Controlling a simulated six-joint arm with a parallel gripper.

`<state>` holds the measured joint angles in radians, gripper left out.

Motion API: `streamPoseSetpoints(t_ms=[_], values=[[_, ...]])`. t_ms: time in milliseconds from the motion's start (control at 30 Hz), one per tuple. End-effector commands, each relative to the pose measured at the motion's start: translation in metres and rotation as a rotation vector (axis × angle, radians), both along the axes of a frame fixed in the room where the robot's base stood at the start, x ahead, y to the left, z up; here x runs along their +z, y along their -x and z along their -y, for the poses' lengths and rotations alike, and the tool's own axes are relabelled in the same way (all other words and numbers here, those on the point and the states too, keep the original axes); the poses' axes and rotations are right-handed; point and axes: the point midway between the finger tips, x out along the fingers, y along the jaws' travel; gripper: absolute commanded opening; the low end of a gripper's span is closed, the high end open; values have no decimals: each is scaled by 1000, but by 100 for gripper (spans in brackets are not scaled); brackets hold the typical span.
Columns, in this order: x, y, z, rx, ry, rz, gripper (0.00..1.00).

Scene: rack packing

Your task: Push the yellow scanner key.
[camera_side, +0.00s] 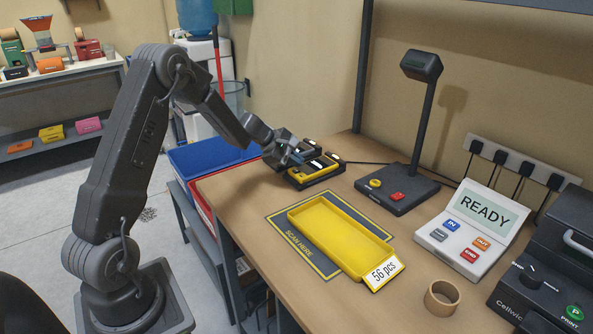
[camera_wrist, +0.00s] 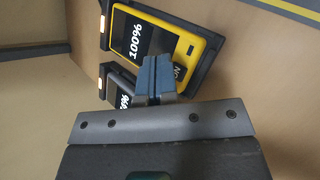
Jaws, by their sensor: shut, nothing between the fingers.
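The yellow key (camera_side: 375,184) sits on the left of the black base of the scanner stand (camera_side: 408,210), beside a red key (camera_side: 397,196). The scanner head (camera_side: 421,66) is on top of its post. My gripper (camera_side: 296,160) is at the back left of the bench, over the handheld devices and left of the yellow key, apart from it. In the wrist view my gripper (camera_wrist: 154,70) has its blue-grey fingertips together with nothing between them. The yellow key is not in the wrist view.
A yellow handheld device (camera_wrist: 150,38) reading 100% lies in a cradle near my fingers, with another (camera_wrist: 122,84) beside it. A yellow tray (camera_side: 335,236) labelled "56 pcs" lies on the "SCAN HERE" mat (camera_side: 300,250). A console (camera_side: 468,225) reads READY. A tape roll (camera_side: 441,298) stands in front.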

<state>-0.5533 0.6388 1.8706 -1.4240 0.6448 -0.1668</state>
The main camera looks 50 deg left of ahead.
Motion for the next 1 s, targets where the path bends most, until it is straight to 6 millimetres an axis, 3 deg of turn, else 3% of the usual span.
streamPoseSetpoints(t_ms=[267, 800, 1000], values=[[3, 0, 0, 1, 0, 1, 0], [52, 0, -1, 1, -1, 3, 0], [60, 0, 0, 1, 0, 1, 0]])
